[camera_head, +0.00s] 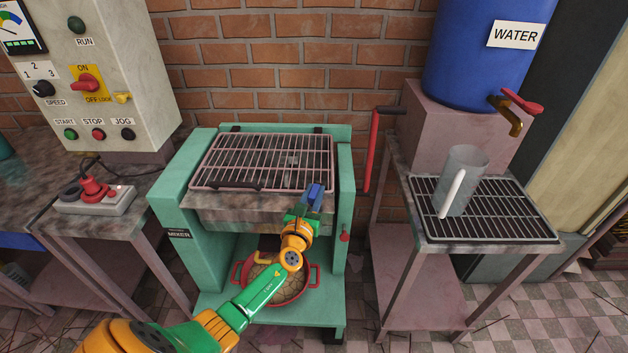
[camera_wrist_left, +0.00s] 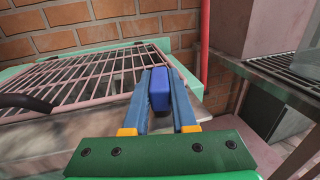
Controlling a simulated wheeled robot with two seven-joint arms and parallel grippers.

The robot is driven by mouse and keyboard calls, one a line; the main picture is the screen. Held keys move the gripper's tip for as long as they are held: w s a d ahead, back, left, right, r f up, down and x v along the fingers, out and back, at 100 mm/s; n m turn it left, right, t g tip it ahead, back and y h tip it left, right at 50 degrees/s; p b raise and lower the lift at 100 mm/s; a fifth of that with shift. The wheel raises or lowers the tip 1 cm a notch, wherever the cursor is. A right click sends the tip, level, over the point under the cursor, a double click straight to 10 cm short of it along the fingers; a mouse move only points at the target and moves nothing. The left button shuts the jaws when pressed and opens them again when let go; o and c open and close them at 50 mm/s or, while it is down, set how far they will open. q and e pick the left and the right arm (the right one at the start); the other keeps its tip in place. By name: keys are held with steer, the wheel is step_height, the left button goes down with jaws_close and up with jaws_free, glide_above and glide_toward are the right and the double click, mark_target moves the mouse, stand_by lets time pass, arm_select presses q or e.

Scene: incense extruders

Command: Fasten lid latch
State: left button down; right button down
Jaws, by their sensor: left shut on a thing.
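The mixer (camera_head: 173,212) is a teal-framed machine with a pink wire-grid lid (camera_head: 265,160) lying closed over its trough. The lid also shows in the wrist view (camera_wrist_left: 75,78). My left gripper (camera_head: 313,190) is at the lid's front right corner. In the wrist view, its two blue fingers (camera_wrist_left: 160,92) are closed on both sides of a darker blue block (camera_wrist_left: 159,88), which appears to be the lid latch. The fingers hide the sides of the block, and I cannot see whether the latch is engaged. My right gripper is in no view.
A red crank lever (camera_head: 373,150) stands right of the mixer. A red pot (camera_head: 311,279) sits on the shelf below, behind my left arm. A clear jug (camera_head: 466,170) stands on the rack at right under the blue water tank (camera_head: 460,60). A control panel (camera_head: 140,60) is at left.

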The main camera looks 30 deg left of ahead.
arm_select(q)
steer(key=shift+r+n+g+y, duration=0.1)
steer(key=shift+n+g+y, duration=0.2)
steer(key=shift+n+y, duration=0.45)
steer(key=shift+n+g+y, duration=0.4)
steer(key=shift+n+y, duration=0.05)
steer(key=shift+y, duration=0.4)
steer(key=shift+g+y, duration=0.3)
steer(key=shift+y, duration=0.1)
steer(key=c, duration=0.7)
jaws_free()
steer(key=p+v, duration=0.1)
steer(key=v, duration=0.6)
